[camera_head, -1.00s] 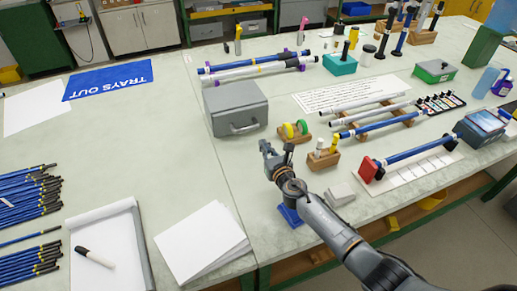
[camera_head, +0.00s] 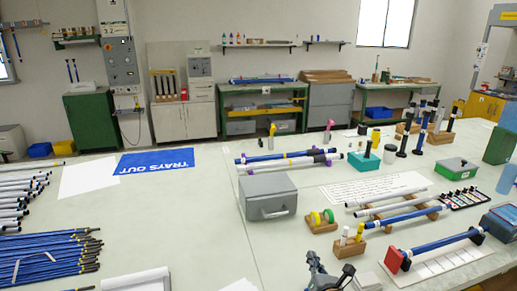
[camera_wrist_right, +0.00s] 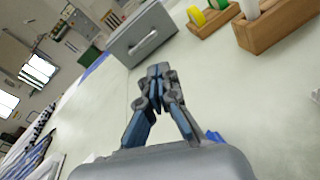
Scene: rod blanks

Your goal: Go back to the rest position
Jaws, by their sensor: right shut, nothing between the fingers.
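My right gripper (camera_head: 328,277) shows at the bottom edge of the head view, in front of the grey metal box (camera_head: 268,197). In the right wrist view my right gripper (camera_wrist_right: 158,80) has its fingertips together with nothing between them. It is above the bare bench top, apart from the grey box (camera_wrist_right: 142,35). Most of the right arm is below the head view. My left gripper is not in view.
A wooden block with tape rolls (camera_head: 322,222) and a wooden holder (camera_head: 350,243) stand near the right gripper. Blue rods (camera_head: 45,256) lie at the left. The bench middle (camera_head: 195,225) is clear.

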